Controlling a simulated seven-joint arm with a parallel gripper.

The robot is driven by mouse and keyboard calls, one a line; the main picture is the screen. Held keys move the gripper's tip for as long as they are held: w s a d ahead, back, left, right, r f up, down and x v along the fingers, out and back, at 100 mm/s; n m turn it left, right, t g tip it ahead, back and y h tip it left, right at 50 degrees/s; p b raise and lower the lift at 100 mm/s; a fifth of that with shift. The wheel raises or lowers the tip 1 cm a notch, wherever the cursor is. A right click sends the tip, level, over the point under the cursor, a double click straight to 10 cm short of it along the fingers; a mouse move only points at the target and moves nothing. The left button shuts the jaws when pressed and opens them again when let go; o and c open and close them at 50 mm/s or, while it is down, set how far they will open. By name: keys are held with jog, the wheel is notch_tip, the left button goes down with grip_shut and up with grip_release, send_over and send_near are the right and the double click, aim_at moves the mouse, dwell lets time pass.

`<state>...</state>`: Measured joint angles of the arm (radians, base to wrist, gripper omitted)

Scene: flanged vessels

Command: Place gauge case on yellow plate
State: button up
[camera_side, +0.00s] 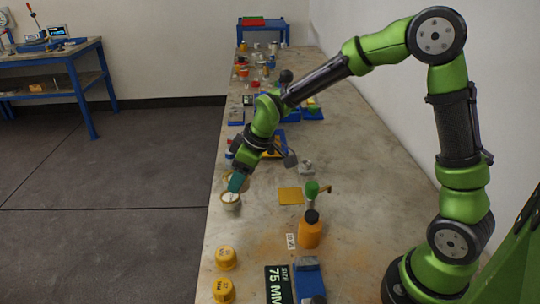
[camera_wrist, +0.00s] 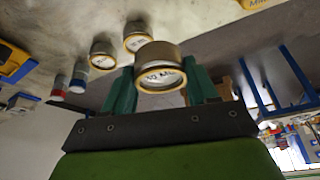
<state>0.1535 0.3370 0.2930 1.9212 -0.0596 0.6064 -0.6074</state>
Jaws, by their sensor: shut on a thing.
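The gauge case (camera_wrist: 160,68) is a round brass-coloured case with a pale lettered face. It sits between the two teal fingers of my gripper (camera_wrist: 162,88), which is shut on it. In the side view my gripper (camera_side: 235,190) is near the bench's left edge, with the case (camera_side: 230,203) at its fingertips. I cannot tell whether the case touches the bench. The yellow plate (camera_side: 291,196) lies flat and bare on the bench, to the right of my gripper.
Two similar round cases (camera_wrist: 103,55) (camera_wrist: 137,36) stand near the held one. A green-topped item (camera_side: 311,190) and an orange bottle (camera_side: 310,232) stand beside and in front of the plate. Yellow caps (camera_side: 225,258) (camera_side: 223,290) sit at the front left.

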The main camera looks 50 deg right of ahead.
jog(key=s+d+m+h, duration=0.1)
jog(key=s+d+m, duration=0.3)
jog(key=d, duration=1.2)
jog(key=shift+n, duration=0.3)
jog(key=f, duration=0.3)
jog(key=a+f, duration=0.1)
jog(key=f, duration=0.1)
jog(key=shift+s+f, duration=0.3)
jog(key=shift+s, duration=0.1)
jog(key=shift+t, duration=0.3)
jog(key=shift+d+f, duration=0.1)
jog(key=shift+f, duration=2.05)
jog(key=shift+f, duration=0.15)
jog(key=o, duration=1.2)
jog(key=shift+c, duration=0.2)
